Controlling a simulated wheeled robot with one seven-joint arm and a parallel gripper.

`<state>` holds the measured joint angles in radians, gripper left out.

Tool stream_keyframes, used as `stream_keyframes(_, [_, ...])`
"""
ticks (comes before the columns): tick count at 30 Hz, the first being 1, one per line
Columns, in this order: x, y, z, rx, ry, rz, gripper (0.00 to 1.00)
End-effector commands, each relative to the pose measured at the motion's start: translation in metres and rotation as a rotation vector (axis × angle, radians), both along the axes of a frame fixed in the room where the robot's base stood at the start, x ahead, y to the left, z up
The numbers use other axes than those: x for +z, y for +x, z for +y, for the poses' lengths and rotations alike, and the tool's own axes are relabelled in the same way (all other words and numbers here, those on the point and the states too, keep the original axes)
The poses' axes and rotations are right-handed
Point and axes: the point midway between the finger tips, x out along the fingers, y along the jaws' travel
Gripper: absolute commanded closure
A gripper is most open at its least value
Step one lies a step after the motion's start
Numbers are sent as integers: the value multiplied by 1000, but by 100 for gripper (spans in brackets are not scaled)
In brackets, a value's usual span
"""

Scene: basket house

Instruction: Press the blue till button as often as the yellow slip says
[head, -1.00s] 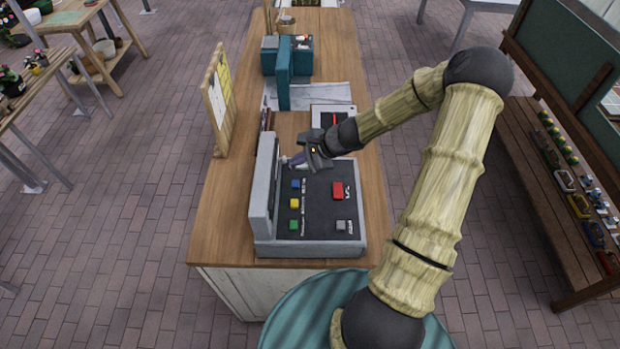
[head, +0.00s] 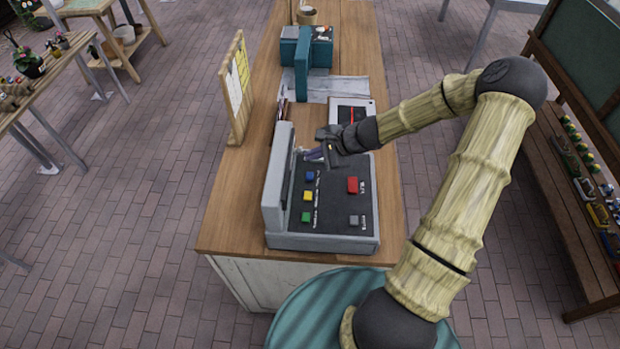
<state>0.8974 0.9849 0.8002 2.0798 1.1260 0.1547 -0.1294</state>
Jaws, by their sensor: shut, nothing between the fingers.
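The grey till (head: 325,243) stands on the near end of the wooden counter. Its dark panel carries a small blue button (head: 310,175), with a yellow button (head: 307,196) and a green button (head: 306,216) in a column, and a red button (head: 352,185) to the right. My gripper (head: 308,154) is shut and empty, over the far part of the panel, beyond the blue button and apart from it. A wooden board (head: 236,90) left of the till bears white and yellow slips (head: 241,68); their writing is too small to read.
A grey button (head: 354,220) sits at the panel's near right. The till's raised screen (head: 277,180) stands along its left side. A card reader (head: 352,112) and a teal machine (head: 303,62) stand farther back on the counter (head: 225,215).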

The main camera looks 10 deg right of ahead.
Motion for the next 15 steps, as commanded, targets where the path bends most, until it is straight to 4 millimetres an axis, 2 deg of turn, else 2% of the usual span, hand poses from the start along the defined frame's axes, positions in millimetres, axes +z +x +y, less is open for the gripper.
stream_keyframes(1, [-12, 0, 0, 1, 1, 0, 100])
stream_keyframes(6, [-32, 0, 0, -1, 2, 0, 100])
stream_keyframes(15, [-57, 0, 0, 0, 1, -1, 100])
